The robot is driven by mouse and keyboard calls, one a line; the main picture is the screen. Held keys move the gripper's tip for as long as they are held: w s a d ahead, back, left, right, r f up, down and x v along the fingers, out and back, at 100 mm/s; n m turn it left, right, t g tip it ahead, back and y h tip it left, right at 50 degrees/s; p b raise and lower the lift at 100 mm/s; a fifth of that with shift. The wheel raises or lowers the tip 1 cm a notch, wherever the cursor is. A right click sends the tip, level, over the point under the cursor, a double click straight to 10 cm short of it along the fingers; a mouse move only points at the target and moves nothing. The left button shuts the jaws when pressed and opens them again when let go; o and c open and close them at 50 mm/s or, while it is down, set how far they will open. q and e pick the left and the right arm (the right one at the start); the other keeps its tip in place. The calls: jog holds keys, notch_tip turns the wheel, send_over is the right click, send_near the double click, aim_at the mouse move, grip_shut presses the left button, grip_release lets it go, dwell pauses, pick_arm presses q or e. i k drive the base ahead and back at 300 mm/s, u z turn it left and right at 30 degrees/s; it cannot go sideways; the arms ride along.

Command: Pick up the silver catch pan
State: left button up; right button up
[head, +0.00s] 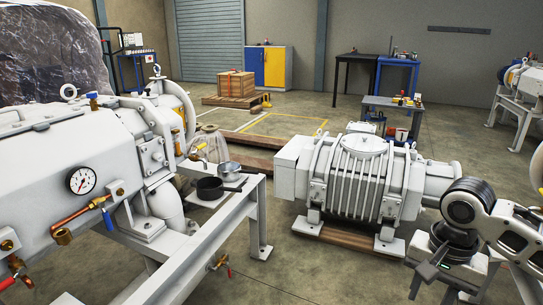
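A small silver pan (230,168) sits on a light ledge of the white steel frame, left of the picture's middle. A dark pan (209,189) stands just in front and to the left of it. My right gripper (417,287) hangs low at the right, well apart from both pans, in front of the grey ribbed machine. Its fingers are small and dark, and I cannot tell whether they are open. My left gripper is not in view.
A large white machine with a pressure gauge (82,181) fills the left. The white frame's rail (215,232) runs toward me. A ribbed pump (355,180) stands on wooden skids at centre right. Bare floor (290,275) lies between them.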

aim_at(239, 173)
jog(key=z, duration=0.1)
jog(key=i, duration=0.85)
jog(key=z, duration=0.3)
jog(key=i, duration=2.2)
jog(key=u, duration=3.2)
